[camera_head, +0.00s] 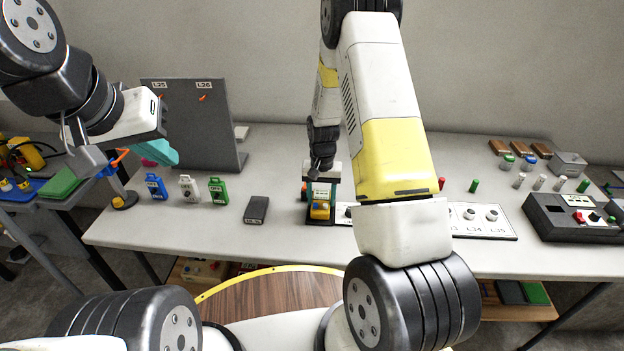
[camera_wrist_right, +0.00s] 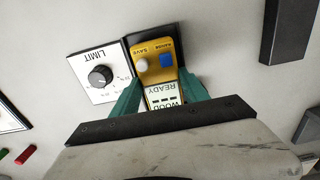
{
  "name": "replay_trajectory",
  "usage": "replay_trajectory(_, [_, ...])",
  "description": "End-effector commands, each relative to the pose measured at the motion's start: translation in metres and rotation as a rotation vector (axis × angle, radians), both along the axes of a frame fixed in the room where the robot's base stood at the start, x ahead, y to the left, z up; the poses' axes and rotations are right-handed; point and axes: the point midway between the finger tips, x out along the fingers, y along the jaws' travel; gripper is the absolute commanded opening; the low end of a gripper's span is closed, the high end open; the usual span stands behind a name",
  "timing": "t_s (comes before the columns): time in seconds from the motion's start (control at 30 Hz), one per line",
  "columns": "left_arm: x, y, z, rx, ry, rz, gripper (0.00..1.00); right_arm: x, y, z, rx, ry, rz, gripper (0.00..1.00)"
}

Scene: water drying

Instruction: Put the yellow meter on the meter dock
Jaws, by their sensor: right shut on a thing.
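The yellow meter (camera_head: 320,210) is upright at the black meter dock (camera_head: 314,221) on the table. In the right wrist view, the meter (camera_wrist_right: 158,68) shows a blue button, a pale button and a "WOOD READY" screen. The black dock (camera_wrist_right: 171,34) shows behind its far end. I cannot tell whether the meter is fully seated. My right gripper (camera_head: 321,187) is shut on the meter, with teal fingers on both sides in the wrist view (camera_wrist_right: 160,98). My left gripper (camera_head: 158,152) is at the left, above the table; its finger gap is unclear.
A LIMIT dial panel (camera_wrist_right: 97,75) stands beside the dock. Blue (camera_head: 156,187), white (camera_head: 189,188) and green (camera_head: 217,191) meters stand to the left, with a dark block (camera_head: 256,210). A grey upright board (camera_head: 200,125) stands behind them. A black control box (camera_head: 570,217) is at the right.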

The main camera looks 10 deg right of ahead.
Motion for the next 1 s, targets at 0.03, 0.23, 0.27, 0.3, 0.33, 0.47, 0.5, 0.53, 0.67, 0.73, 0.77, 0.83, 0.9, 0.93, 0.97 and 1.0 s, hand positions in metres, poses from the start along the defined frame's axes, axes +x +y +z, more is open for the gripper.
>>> replay_trajectory(0.03, [0.0, 0.0, 0.0, 0.0, 0.0, 0.0, 0.0, 0.0, 0.0, 0.0, 0.0, -0.001, 0.0, 0.0])
replay_trajectory(0.23, [0.0, 0.0, 0.0, 0.0, 0.0, 0.0, 0.0, 0.0, 0.0, -0.003, 0.0, 0.0, 0.0, 0.54])
replay_trajectory(0.27, [0.0, 0.0, 0.0, 0.0, 0.0, 0.0, 0.0, 0.0, 0.0, -0.003, 0.0, -0.001, 0.0, 0.6])
replay_trajectory(0.3, [0.0, 0.0, 0.0, 0.0, 0.0, 0.0, 0.0, 0.0, 0.0, -0.002, 0.0, 0.0, 0.0, 0.68])
replay_trajectory(0.33, [0.0, 0.0, 0.0, 0.0, 0.0, 0.0, 0.0, 0.0, 0.0, -0.002, 0.0, 0.0, 0.0, 0.74])
replay_trajectory(0.47, [0.0, 0.0, 0.0, 0.0, 0.0, 0.0, 0.0, 0.0, 0.0, -0.002, 0.0, 0.0, 0.0, 0.74])
replay_trajectory(0.5, [0.0, 0.0, 0.0, 0.0, 0.0, 0.0, 0.0, 0.0, 0.0, -0.002, 0.0, 0.0, 0.0, 0.74])
replay_trajectory(0.53, [0.0, 0.0, 0.0, 0.0, 0.0, 0.0, 0.0, 0.0, 0.0, -0.002, 0.0, 0.0, 0.0, 0.74])
replay_trajectory(0.67, [0.0, 0.0, 0.0, 0.0, 0.0, 0.0, 0.0, 0.0, 0.0, -0.001, 0.0, 0.0, 0.0, 0.74])
replay_trajectory(0.73, [0.0, 0.0, 0.0, 0.0, 0.0, 0.0, 0.0, 0.0, 0.0, 0.003, 0.0, -0.001, 0.0, 0.74])
replay_trajectory(0.77, [0.0, 0.0, 0.0, 0.0, 0.0, 0.0, 0.0, 0.0, 0.0, 0.006, 0.001, -0.001, 0.0, 0.74])
replay_trajectory(0.83, [0.0, 0.0, 0.0, 0.0, 0.0, 0.0, 0.0, 0.001, 0.0, 0.016, 0.0, -0.004, 0.0, 0.74])
replay_trajectory(0.9, [0.0, 0.0, 0.0, 0.0, 0.0, 0.0, 0.0, 0.001, 0.0, 0.03, 0.001, -0.005, 0.0, 0.74])
replay_trajectory(0.93, [0.0, 0.0, 0.0, 0.0, 0.0, 0.0, 0.0, 0.001, 0.0, 0.036, 0.001, -0.005, 0.0, 0.74])
replay_trajectory(0.97, [0.0, 0.0, 0.0, 0.0, 0.0, 0.0, 0.0, 0.001, 0.0, 0.043, 0.001, -0.005, 0.0, 0.74])
replay_trajectory(1.0, [0.0, 0.0, 0.0, 0.0, 0.0, 0.0, 0.0, 0.002, 0.0, 0.052, 0.001, -0.007, 0.001, 0.74])
